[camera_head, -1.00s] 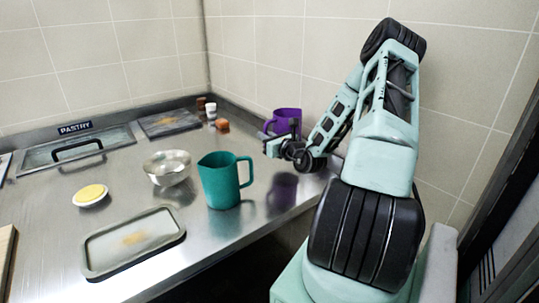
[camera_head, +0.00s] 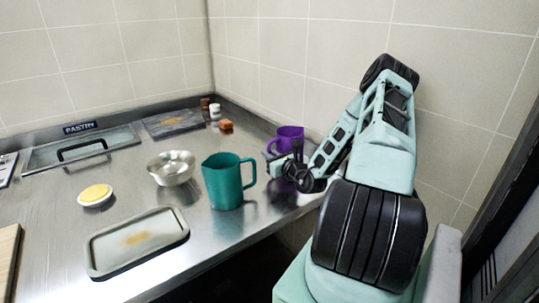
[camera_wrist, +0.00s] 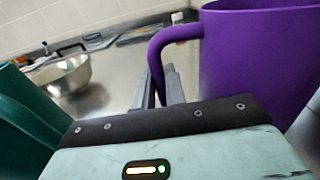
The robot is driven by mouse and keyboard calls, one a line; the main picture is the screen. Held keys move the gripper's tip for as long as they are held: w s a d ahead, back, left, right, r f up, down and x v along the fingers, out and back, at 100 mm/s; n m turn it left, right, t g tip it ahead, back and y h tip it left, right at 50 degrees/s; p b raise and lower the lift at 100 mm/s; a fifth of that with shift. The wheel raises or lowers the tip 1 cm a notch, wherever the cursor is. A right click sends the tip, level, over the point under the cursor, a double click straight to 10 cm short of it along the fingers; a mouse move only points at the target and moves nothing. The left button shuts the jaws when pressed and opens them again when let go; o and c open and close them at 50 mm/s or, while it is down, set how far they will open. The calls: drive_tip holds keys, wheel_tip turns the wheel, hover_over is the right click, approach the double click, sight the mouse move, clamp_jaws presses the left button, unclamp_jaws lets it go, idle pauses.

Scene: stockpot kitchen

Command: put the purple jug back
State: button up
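The purple jug (camera_head: 290,138) is upright at the back right of the steel counter, near the tiled wall. In the wrist view the jug (camera_wrist: 255,65) fills the right side, with its handle toward the fingers. My gripper (camera_head: 272,160) is at the jug's handle; in the wrist view the gripper (camera_wrist: 161,88) has its two fingers close together on either side of the handle's lower part. It appears shut on the handle. The jug's base is hidden behind the gripper, so I cannot tell whether it touches the counter.
A teal jug (camera_head: 224,182) stands left of my gripper. A metal bowl (camera_head: 171,168), a yellow-topped dish (camera_head: 95,195) and a grey tray (camera_head: 138,243) lie further left.

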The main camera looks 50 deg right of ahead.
drive_tip(key=o, duration=0.4)
drive_tip(key=shift+r, duration=0.15)
drive_tip(key=b+v, duration=0.3)
drive_tip(key=v, duration=0.9)
drive_tip(key=shift+d, duration=0.1)
